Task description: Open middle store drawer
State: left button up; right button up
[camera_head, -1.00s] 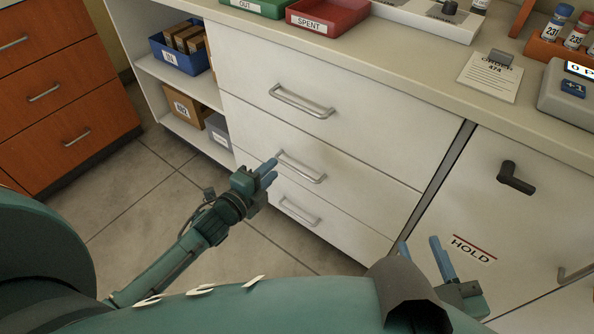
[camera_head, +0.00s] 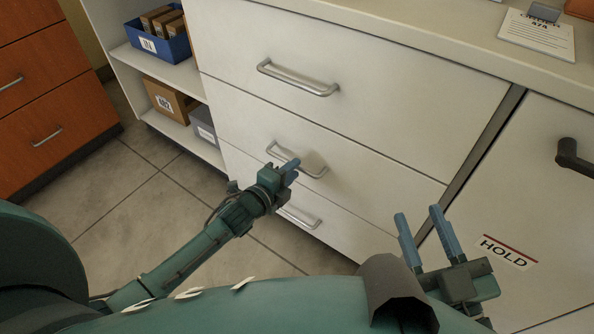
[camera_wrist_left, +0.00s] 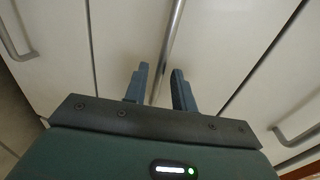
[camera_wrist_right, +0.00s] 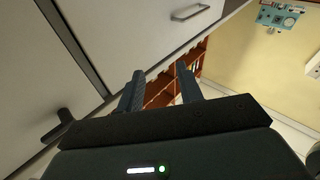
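The white cabinet has a stack of three drawers. The middle drawer (camera_head: 365,170) is shut, flush with the others, and has a silver bar handle (camera_head: 312,172). My left gripper (camera_head: 291,168) is right at this handle. In the left wrist view the middle handle (camera_wrist_left: 172,45) runs between the two open fingers (camera_wrist_left: 158,85), which point at the drawer front; whether they touch it I cannot tell. My right gripper (camera_head: 422,225) is open and empty, in front of the cabinet to the right. It also shows open in the right wrist view (camera_wrist_right: 160,80).
The top drawer handle (camera_head: 298,78) and bottom drawer handle (camera_head: 298,217) lie above and below. A door with a black handle (camera_head: 580,158) and HOLD label (camera_head: 506,252) is to the right. Open shelves with a blue bin (camera_head: 158,42) are to the left. Tiled floor (camera_head: 150,200) is clear.

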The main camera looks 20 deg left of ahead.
pick_arm(q)
jog(key=shift+b+x, duration=0.35)
jog(key=shift+x, duration=1.05)
jog(key=shift+c, duration=0.3)
grip_shut()
